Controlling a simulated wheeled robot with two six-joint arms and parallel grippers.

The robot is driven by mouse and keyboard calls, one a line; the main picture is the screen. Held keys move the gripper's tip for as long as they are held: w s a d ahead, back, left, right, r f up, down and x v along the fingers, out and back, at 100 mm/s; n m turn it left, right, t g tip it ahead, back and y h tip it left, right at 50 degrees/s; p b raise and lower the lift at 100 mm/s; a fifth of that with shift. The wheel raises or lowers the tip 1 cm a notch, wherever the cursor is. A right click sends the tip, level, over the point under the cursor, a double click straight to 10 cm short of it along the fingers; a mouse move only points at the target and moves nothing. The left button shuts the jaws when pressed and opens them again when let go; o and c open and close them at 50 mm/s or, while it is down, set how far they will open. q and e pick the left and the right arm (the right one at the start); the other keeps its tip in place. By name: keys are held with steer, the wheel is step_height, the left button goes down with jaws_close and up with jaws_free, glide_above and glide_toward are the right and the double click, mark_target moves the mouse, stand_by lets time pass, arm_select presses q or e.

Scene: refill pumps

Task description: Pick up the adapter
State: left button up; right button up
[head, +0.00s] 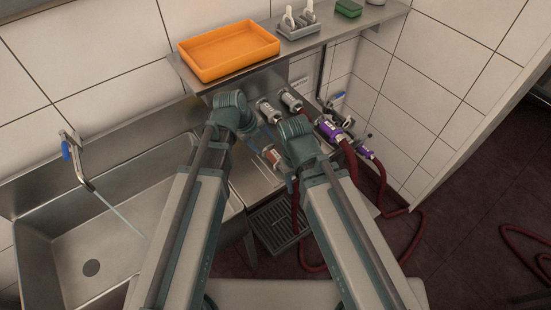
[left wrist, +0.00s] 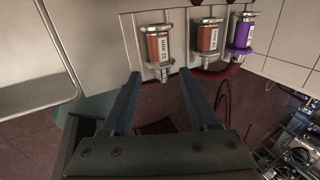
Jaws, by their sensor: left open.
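Several metal adapters with coloured bands are in view. In the left wrist view, an adapter with an orange-brown band marked 32 mm (left wrist: 158,47) is just beyond my left gripper (left wrist: 160,76), between the lines of its open, empty fingers. A brown-banded adapter (left wrist: 207,39) and a purple-banded adapter (left wrist: 241,36) stand to its right. In the head view, an orange-banded adapter (head: 271,156) lies close to my left gripper (head: 257,140), which is partly hidden by its wrist. My right wrist hides most of my right gripper, so its jaws are unclear.
An orange tray (head: 229,51) and a grey holder (head: 299,31) are on the shelf above. A sink (head: 90,240) is at left. Purple couplings (head: 329,130) with red hoses (head: 350,165) lie to the right. A floor grate (head: 279,225) is below.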

mark_target(273, 155)
arm_select(q)
steer(key=b+x, duration=0.6)
steer(key=x, duration=0.1)
steer(key=shift+f, duration=0.25)
steer(key=b+x, duration=0.4)
steer(key=shift+w+a+f, duration=0.25)
steer(key=shift+w+d+f+b, duration=0.15)
steer(key=shift+f+b, duration=0.25)
steer(key=shift+b, duration=0.1)
steer(key=shift+r, duration=0.1)
jaws_close()
